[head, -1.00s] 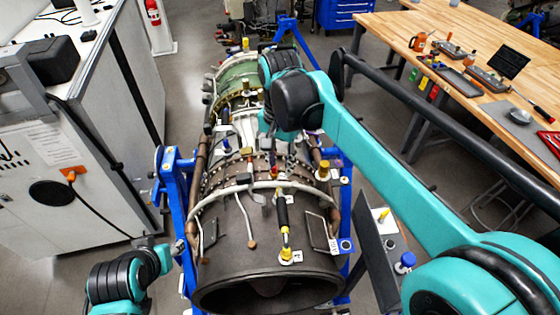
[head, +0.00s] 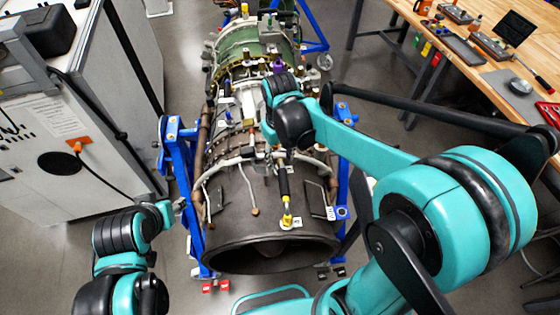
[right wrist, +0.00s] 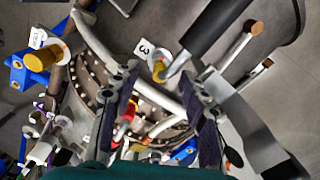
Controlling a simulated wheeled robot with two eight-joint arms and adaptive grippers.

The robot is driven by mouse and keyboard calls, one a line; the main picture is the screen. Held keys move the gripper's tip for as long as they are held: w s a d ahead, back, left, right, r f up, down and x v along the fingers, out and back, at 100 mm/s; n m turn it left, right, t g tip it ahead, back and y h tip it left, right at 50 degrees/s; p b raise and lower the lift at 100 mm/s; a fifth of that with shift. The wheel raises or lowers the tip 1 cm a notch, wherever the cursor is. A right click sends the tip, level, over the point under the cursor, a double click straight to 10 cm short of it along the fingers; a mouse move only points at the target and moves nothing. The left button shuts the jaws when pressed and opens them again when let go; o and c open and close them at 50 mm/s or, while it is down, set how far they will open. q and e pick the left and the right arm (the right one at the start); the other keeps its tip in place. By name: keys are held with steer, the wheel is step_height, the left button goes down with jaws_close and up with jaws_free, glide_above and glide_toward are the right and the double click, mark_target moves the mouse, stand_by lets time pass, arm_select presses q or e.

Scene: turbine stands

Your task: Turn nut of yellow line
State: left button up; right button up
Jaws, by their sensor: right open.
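A turbine engine (head: 265,205) lies in a blue stand. On its front casing a black tube (head: 284,183) ends in a yellow fitting (head: 287,220) beside a small white label. In the right wrist view a yellow nut (right wrist: 160,69) sits beside a label marked 3, next to a metal neck and a dark rod (right wrist: 216,28). I cannot tell if this is the same fitting. My right gripper (right wrist: 162,88) is open over the engine, its fingers apart and the yellow nut near their tips. In the head view its fingers are mostly hidden. My left gripper (head: 178,206) is by the stand's left side, its fingers unclear.
Blue stand posts (head: 174,150) flank the engine. In the right wrist view a gold cap (right wrist: 40,58) and a red fitting (right wrist: 120,131) are close by. A wooden bench (head: 482,60) with tools is at right, a grey cabinet (head: 60,135) at left.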

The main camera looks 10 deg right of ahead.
steer(key=shift+f, duration=1.75)
steer(key=shift+c, duration=0.3)
jaws_close()
steer(key=shift+f+m+b, duration=0.1)
steer(key=shift+m+b, duration=0.4)
steer(key=shift+m, duration=1.1)
